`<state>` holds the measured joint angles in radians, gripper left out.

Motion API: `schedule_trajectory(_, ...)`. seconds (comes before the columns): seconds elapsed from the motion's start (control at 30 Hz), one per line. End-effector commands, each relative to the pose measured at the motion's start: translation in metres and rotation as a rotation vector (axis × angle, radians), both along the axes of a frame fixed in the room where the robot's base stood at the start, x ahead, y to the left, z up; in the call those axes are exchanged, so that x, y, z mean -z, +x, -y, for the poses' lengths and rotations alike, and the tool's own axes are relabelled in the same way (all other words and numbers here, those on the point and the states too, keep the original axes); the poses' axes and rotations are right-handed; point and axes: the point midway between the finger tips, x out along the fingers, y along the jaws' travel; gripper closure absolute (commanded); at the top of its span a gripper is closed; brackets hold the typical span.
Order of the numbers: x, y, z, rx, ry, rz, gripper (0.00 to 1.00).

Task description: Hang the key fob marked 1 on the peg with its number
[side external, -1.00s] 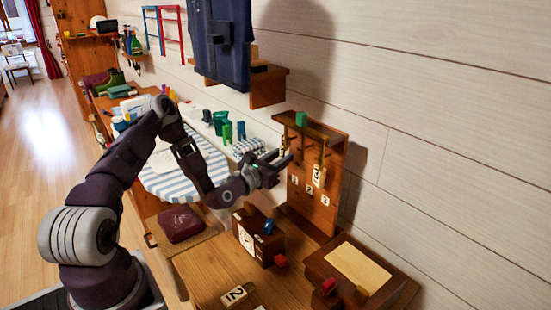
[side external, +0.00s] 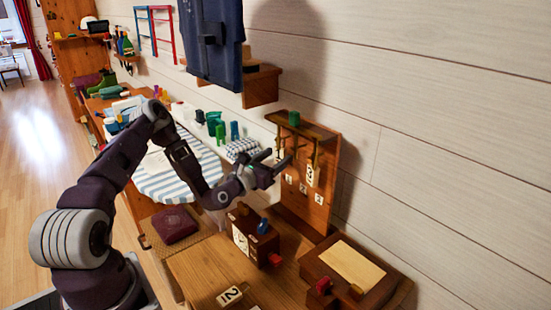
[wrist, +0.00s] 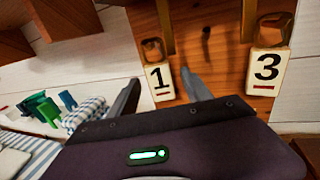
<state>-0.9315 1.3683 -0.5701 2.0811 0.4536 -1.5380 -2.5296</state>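The fob marked 1 (wrist: 160,82) is a white tag with a brown top, hanging upright below a brass peg in the wrist view. My gripper (wrist: 160,82) is open, with one finger on each side of that fob and visible gaps to both; it also shows at the rack in the side view (side external: 280,158). The fob marked 3 (wrist: 268,66) hangs to the right, and shows in the side view (side external: 310,174). The wooden peg rack (side external: 325,212) carries small plates 1, 2 and 3 (side external: 303,188).
A fob marked 2 (side external: 230,296) lies on the wooden table. A brown clock box (side external: 253,236) stands below my gripper, and a wooden box with a pale top (side external: 351,264) stands to the right. A dark blue garment (side external: 212,45) hangs above, near a wall shelf.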

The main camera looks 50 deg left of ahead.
Motion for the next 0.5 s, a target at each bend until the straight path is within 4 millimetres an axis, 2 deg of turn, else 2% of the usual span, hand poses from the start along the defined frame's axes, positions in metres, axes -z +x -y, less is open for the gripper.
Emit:
schedule_trajectory(0.23,0.001,-0.004,0.001,0.0,-0.001,-0.002,0.43)
schedule_trajectory(0.5,0.001,-0.054,0.015,0.0,-0.004,-0.003,0.43)
